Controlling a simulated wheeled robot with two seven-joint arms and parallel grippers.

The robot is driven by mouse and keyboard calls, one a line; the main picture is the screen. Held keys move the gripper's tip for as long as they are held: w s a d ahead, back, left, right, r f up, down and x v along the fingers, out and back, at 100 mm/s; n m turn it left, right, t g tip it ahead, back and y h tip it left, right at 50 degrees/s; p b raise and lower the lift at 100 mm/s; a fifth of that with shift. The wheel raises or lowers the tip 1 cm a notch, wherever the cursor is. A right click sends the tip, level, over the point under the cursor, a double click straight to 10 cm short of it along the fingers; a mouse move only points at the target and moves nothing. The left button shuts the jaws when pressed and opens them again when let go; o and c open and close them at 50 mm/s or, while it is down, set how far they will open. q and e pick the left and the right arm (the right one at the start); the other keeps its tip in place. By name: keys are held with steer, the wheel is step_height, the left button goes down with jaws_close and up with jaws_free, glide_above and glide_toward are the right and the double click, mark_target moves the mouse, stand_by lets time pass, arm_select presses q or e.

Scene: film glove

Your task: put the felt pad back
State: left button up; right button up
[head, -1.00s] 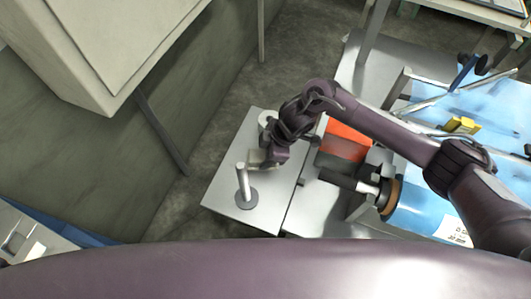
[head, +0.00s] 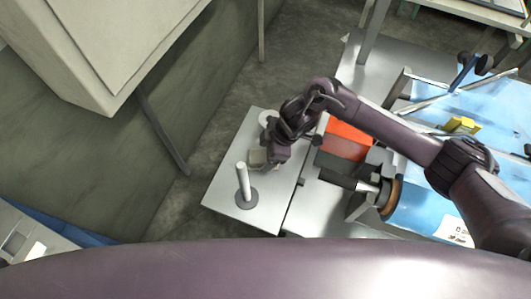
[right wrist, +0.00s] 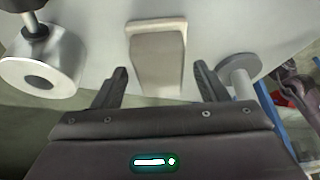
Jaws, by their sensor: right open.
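The beige pad (head: 257,158), which looks like the felt pad, is by the right gripper on the small grey table (head: 226,190). My right gripper (right wrist: 160,82) is open, with a gap to the pad's sides. In the head view the right gripper (head: 266,157) is at the pad's right side and partly hides it. My left gripper is not in view.
An upright white post on a round grey base (head: 247,197) stands in front of the pad. An orange box (head: 346,140) and a dark cylinder (head: 338,178) are to the right. The table's front left is clear.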

steer(key=v, duration=1.1)
steer(key=shift+r, duration=0.1)
